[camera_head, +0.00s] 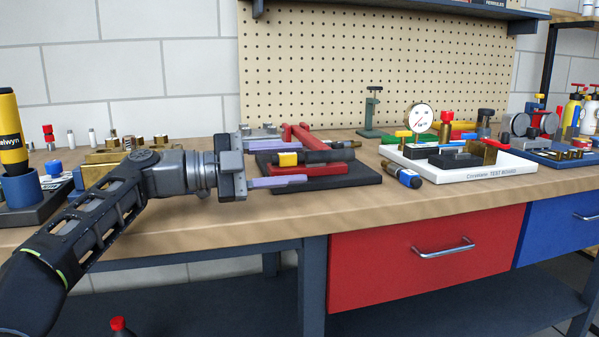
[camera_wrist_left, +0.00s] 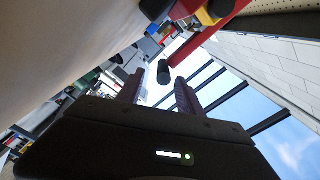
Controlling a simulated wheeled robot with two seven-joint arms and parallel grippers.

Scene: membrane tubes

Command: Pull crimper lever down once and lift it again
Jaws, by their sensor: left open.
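The red crimper (camera_head: 308,169) sits on a dark base plate (camera_head: 350,179) on the bench, with a yellow block and a black cylindrical part on it. A red arm of it (camera_head: 301,136) slants up at the back. My left gripper (camera_head: 287,161) is open and level at the crimper's left side, its pale purple fingers pointing right. In the left wrist view, a red bar (camera_wrist_left: 190,49) ends in a black grip (camera_wrist_left: 163,72), which shows between the two open fingertips (camera_wrist_left: 160,84). I cannot tell whether they touch. My right gripper is out of view.
A white test board (camera_head: 462,172) with a gauge stands to the right, and a blue-black tube (camera_head: 402,174) lies before it. The bench's front strip is clear.

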